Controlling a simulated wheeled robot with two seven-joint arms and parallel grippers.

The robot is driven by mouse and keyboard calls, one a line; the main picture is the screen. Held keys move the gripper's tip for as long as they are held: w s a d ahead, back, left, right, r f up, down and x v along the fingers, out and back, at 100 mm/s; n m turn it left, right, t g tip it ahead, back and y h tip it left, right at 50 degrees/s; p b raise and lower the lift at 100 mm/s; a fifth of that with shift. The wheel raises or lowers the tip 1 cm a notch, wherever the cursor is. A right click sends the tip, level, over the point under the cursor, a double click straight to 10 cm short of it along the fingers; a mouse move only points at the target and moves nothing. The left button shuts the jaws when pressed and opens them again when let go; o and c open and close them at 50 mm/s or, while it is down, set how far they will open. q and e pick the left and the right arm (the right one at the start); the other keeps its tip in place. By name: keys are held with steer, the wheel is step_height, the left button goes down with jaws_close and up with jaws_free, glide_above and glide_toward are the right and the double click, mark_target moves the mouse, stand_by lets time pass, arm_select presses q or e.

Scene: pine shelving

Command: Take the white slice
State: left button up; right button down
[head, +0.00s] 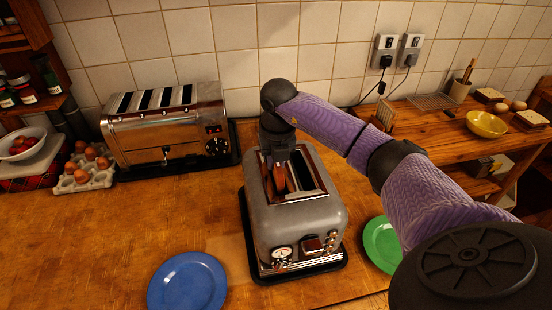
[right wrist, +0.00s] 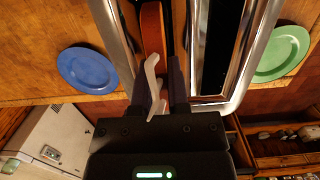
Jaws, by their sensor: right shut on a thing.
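The grey two-slot toaster (head: 298,225) stands on a black tray in the middle of the counter. My right gripper (head: 280,180) points down into its left slot from above. In the right wrist view my right gripper (right wrist: 158,85) is shut on a slice, which I take for the white slice (right wrist: 152,30). It shows a brown crust edge in the slot and a pale part (right wrist: 151,75) between the fingers. Most of the slice is hidden by the slot and fingers. The toaster's other slot (right wrist: 215,50) looks dark and empty. My left gripper is not in view.
A blue plate (head: 188,283) lies front left of the toaster, and a green plate (head: 381,246) lies to its right. A chrome four-slot toaster (head: 165,125) and an egg tray (head: 84,169) stand at the back left. The counter between is clear.

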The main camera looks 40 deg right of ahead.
stand_by(0.9)
step_height(320, 180, up, 10)
steer(key=shift+r+p, duration=0.1)
steer(key=shift+p, duration=0.2)
step_height(320, 180, up, 5)
steer(key=p, duration=0.5)
